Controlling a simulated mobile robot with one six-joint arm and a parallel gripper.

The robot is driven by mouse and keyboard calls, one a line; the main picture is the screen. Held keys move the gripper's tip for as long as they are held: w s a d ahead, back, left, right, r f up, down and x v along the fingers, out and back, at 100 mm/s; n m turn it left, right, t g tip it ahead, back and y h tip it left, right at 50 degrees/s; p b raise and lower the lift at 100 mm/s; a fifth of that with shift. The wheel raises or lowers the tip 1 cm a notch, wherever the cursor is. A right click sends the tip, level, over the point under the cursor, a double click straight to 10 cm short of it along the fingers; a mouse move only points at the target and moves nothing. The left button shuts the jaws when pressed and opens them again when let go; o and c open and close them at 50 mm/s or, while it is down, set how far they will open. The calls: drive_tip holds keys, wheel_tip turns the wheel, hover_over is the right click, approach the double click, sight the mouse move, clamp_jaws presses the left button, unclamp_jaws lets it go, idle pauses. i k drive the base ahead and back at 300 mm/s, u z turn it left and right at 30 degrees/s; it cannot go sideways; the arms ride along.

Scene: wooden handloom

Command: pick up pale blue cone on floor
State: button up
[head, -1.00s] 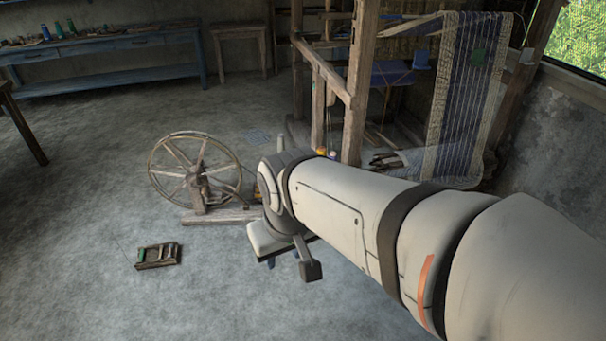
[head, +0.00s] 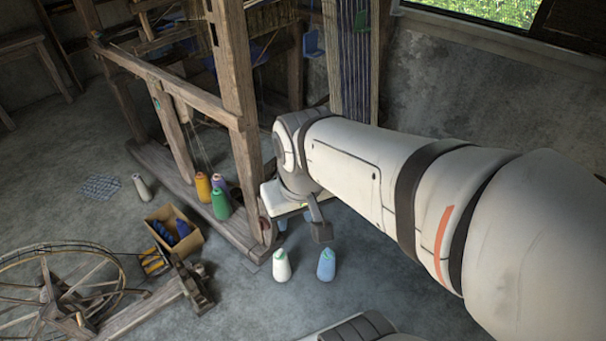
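The pale blue cone (head: 326,266) stands upright on the grey floor, just in front of the loom's foot. A whitish cone (head: 281,267) stands to its left with a small gap between them. My gripper (head: 295,219) hangs in the air above and behind the two cones in the picture. The hand partly hides the fingers. The gripper does not touch the pale blue cone, which is in full view.
The wooden loom frame (head: 243,130) rises behind my gripper. Orange (head: 203,188) and green (head: 221,206) cones stand by its base, and a grey-white cone (head: 142,188) further left. A cardboard box (head: 190,243) with blue items and a spinning wheel (head: 50,310) are at the left. Floor right of the cones is clear.

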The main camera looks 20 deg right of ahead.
sight(326, 270)
drive_tip(key=z, duration=0.45)
drive_tip(key=i, duration=0.9)
drive_tip(key=z, duration=0.3)
drive_tip(key=k, duration=0.8)
drive_tip(key=z, duration=0.2)
drive_tip(key=i, duration=0.75)
drive_tip(key=u, duration=0.05)
